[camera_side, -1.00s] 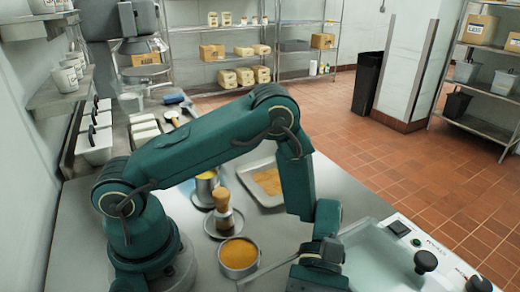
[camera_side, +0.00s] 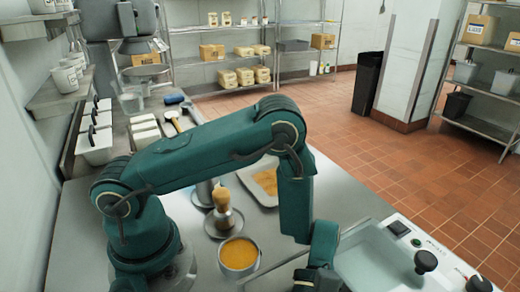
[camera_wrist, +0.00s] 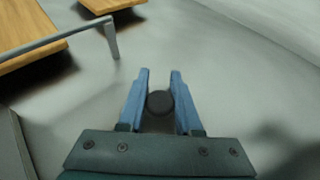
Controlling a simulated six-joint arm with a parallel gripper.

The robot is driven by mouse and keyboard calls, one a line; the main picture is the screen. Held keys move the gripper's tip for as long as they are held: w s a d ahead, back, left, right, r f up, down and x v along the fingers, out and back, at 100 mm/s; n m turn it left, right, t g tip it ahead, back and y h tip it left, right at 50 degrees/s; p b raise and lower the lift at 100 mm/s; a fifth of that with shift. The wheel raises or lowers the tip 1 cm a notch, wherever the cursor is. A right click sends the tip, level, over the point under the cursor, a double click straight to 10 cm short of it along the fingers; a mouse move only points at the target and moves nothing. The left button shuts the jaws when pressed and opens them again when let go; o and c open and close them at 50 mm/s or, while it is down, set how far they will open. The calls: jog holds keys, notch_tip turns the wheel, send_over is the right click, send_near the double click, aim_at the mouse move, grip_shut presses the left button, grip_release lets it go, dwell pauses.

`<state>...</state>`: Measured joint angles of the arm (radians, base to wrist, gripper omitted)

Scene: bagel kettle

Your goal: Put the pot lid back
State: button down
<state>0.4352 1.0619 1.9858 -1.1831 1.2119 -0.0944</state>
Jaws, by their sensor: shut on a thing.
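My gripper (camera_side: 318,280) is low at the front edge of the side view, left of the kettle (camera_side: 378,262). In the wrist view my gripper's blue fingers (camera_wrist: 159,76) are shut on a dark round knob (camera_wrist: 160,103). The knob stands over a smooth grey surface. I cannot tell where the lid's edge ends and the counter begins. In the side view the arm and frame edge hide the knob. The kettle shows a pale greenish interior, with no lid seen over the visible part.
A cup of orange-brown filling (camera_side: 239,254), a brush in a round dish (camera_side: 222,210) and a tray (camera_side: 265,182) stand left of my forearm. The kettle's control panel (camera_side: 430,248) has black knobs. Wooden boards (camera_wrist: 30,30) and a grey metal bar (camera_wrist: 60,42) lie upper left in the wrist view.

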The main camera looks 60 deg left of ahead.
jog(key=shift+r, duration=0.1)
jog(key=shift+r, duration=0.45)
notch_tip(320, 180, up, 3)
jog(key=shift+w+r, duration=0.1)
jog(key=shift+r, duration=0.1)
jog(key=w+a+r+n+t, duration=0.5)
jog(key=a+t, duration=0.1)
jog(key=a, duration=0.3)
jog(key=w+a+r+n+t, duration=0.5)
jog(key=a+n+t, duration=0.1)
jog(key=a, duration=0.3)
jog(key=w+a+r+n+t+h, duration=0.1)
jog(key=w+a+r+n+t, duration=0.4)
jog(key=a, duration=0.4)
jog(key=shift+w+a+n+t, duration=0.25)
jog(key=shift+w+n+t, duration=0.2)
jog(key=shift+t, duration=0.15)
jog(key=shift+m+g, duration=0.25)
jog(key=shift+g, duration=0.05)
